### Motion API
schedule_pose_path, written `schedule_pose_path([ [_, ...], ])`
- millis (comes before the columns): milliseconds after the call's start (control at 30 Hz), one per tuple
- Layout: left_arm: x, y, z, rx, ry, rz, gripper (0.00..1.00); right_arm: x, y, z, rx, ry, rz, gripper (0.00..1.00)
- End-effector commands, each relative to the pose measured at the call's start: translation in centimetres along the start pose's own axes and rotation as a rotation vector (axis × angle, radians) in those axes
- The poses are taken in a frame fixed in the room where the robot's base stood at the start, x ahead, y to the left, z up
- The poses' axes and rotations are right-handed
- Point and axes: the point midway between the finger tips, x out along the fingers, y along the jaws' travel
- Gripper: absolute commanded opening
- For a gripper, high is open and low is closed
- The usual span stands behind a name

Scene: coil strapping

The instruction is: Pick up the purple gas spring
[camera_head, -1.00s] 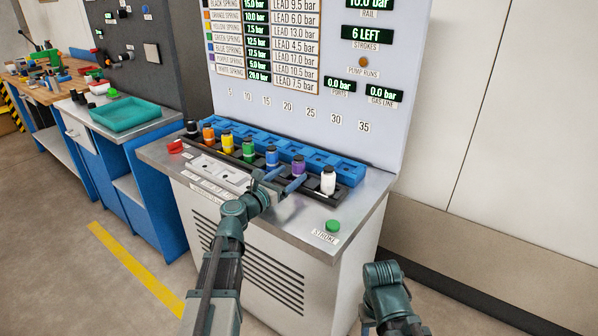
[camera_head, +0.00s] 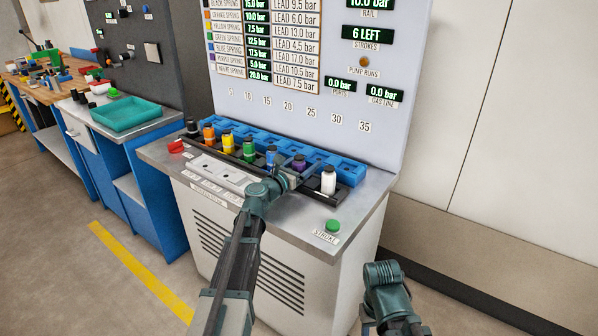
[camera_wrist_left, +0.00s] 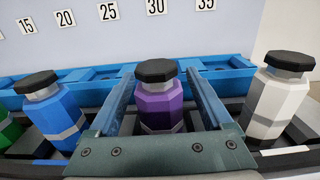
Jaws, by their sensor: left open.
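The purple gas spring (camera_head: 298,164) stands upright in the dark front rack, between the blue spring (camera_head: 271,156) and the white spring (camera_head: 328,181). It has a black cap and a grey band. In the left wrist view the purple spring (camera_wrist_left: 160,103) stands between the two open fingers of my left gripper (camera_wrist_left: 160,95), with a visible gap on each side. In the head view my left gripper (camera_head: 291,176) is right at the purple spring and partly covers its lower body. My right arm shows at the lower right, but its fingertips are not clearly visible.
Black, orange, yellow and green springs (camera_head: 249,149) stand further left in the same rack. An empty blue rack (camera_head: 345,167) runs behind them. A green STROKE button (camera_head: 332,226) is at the front right. A teal tray (camera_head: 125,113) sits on the bench at left.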

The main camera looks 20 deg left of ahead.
Motion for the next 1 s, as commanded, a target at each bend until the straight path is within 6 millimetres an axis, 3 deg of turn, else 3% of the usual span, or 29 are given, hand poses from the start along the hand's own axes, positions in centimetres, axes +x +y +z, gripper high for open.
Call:
schedule_pose_path([
  [167,-0.07,-0.02,0.00,0.000,0.000,0.001,0.82,0.00,0.00,0.00,0.000,0.000,0.000,0.50],
  [600,-0.09,-0.01,-0.01,0.000,0.000,0.001,0.03,0.00,0.00,0.00,0.000,0.000,0.000,0.50],
  [1000,-0.09,-0.01,0.03,0.000,0.000,0.001,0.00,-0.03,0.00,0.00,0.000,0.000,0.000,0.50],
])
